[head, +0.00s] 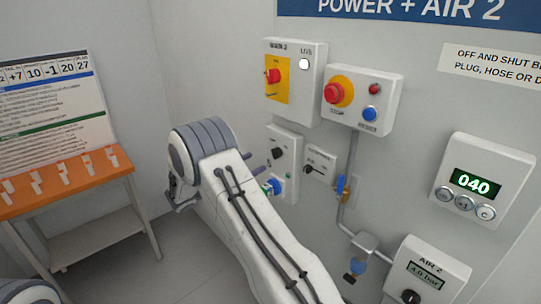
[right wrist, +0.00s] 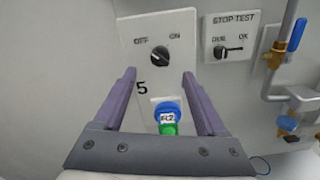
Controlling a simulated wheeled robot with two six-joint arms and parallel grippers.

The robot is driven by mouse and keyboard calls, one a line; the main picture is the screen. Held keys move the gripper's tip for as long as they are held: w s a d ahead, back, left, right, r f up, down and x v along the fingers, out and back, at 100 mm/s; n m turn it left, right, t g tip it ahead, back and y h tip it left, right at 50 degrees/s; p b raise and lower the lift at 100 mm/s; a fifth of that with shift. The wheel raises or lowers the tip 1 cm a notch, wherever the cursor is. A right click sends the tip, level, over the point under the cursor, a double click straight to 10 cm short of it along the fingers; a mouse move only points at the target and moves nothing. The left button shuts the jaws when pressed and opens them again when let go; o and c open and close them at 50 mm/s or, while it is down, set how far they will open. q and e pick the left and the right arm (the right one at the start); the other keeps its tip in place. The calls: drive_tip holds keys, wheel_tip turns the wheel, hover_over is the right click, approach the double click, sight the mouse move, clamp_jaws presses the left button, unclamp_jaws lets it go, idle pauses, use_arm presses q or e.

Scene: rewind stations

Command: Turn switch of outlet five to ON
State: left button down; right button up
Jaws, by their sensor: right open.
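The outlet five box (right wrist: 170,24) is a pale wall box with the number 5, shown upright in the right wrist view. Its black rotary switch (right wrist: 159,57) sits between the OFF and ON labels; its mark seems to point up-left towards OFF. Below it a blue and green plug (right wrist: 167,115) with a tag sits at the socket. In the head view the switch (head: 277,153) is partly clear of my arm. My right gripper (right wrist: 159,72) is open and empty, its purple fingers either side of the switch in that view, apparently short of it. My left gripper is not in view.
A stop test switch (right wrist: 228,49) and a pipe with a blue-handled valve (head: 342,188) are right of the box. Above are the main switch box (head: 299,52) and a red-button box (head: 380,112). An orange-topped table (head: 60,190) stands at left.

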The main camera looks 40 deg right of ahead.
sight(273, 154)
drive_tip(key=d, duration=0.2)
drive_tip(key=d+p, duration=0.1)
drive_tip(key=d, duration=0.1)
drive_tip(key=d+p, duration=0.1)
drive_tip(key=d, duration=0.2)
drive_tip(key=shift+w+d+r, duration=0.1)
drive_tip(key=shift+w, duration=0.15)
drive_tip(key=shift+d+p, duration=0.3)
drive_tip(key=shift+d, duration=0.25)
